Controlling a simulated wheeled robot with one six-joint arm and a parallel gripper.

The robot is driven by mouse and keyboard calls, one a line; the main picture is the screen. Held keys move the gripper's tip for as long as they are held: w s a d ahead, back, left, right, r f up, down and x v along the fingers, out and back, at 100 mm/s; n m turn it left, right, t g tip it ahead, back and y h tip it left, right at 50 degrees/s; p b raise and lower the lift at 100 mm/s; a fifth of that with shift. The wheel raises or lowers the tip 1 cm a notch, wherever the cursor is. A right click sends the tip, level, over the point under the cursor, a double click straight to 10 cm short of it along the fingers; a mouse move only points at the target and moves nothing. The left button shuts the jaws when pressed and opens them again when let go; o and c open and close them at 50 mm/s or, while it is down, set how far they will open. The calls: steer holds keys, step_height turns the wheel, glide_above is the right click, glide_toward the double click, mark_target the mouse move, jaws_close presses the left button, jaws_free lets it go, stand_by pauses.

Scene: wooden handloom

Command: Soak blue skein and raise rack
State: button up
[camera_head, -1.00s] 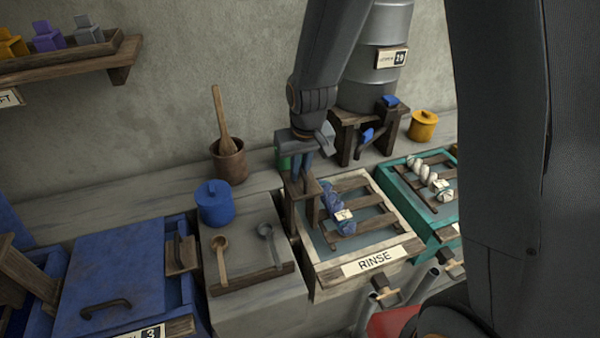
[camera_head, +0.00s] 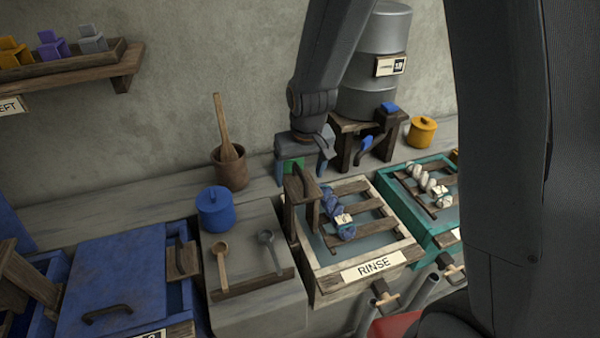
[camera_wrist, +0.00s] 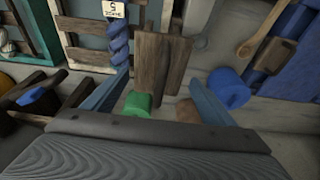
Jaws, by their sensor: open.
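The blue skein (camera_head: 338,215), twisted and with a pale tag, lies on the slatted wooden rack (camera_head: 362,204) in the basin labelled RINSE (camera_head: 322,280). The skein also shows at the top of the wrist view (camera_wrist: 117,42). The rack's upright wooden handle (camera_head: 301,190) stands at the basin's left side; it shows in the wrist view too (camera_wrist: 160,62). My gripper (camera_head: 303,168) is open and empty, just above and behind the handle. In the wrist view its fingers (camera_wrist: 158,80) are spread either side of the handle's line. I cannot tell whether they touch it.
A teal-framed basin (camera_head: 408,205) with a white skein is to the right. A blue lidded pot (camera_head: 214,208), a mortar (camera_head: 230,168) and two spoons are to the left. A metal tank (camera_head: 375,60) on a wooden stand is close behind my gripper. A green object (camera_wrist: 137,104) is between the fingers' bases.

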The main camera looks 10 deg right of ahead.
steer(key=shift+r, duration=0.1)
step_height(320, 180, up, 7)
steer(key=p, duration=0.5)
steer(key=shift+p, duration=0.3)
steer(key=shift+d, duration=0.1)
steer(key=s+d+f+m+b, duration=0.1)
steer(key=s+d+f+b, duration=0.1)
steer(key=s+d+b, duration=0.3)
steer(key=s+d+f+m+g+b, duration=0.1)
steer(key=s+d+f+b, duration=0.2)
steer(key=s, duration=0.7)
steer(key=shift+d+f+h+b, duration=0.3)
steer(key=shift+d+f+b, duration=0.05)
steer(key=shift+d+b, duration=0.8)
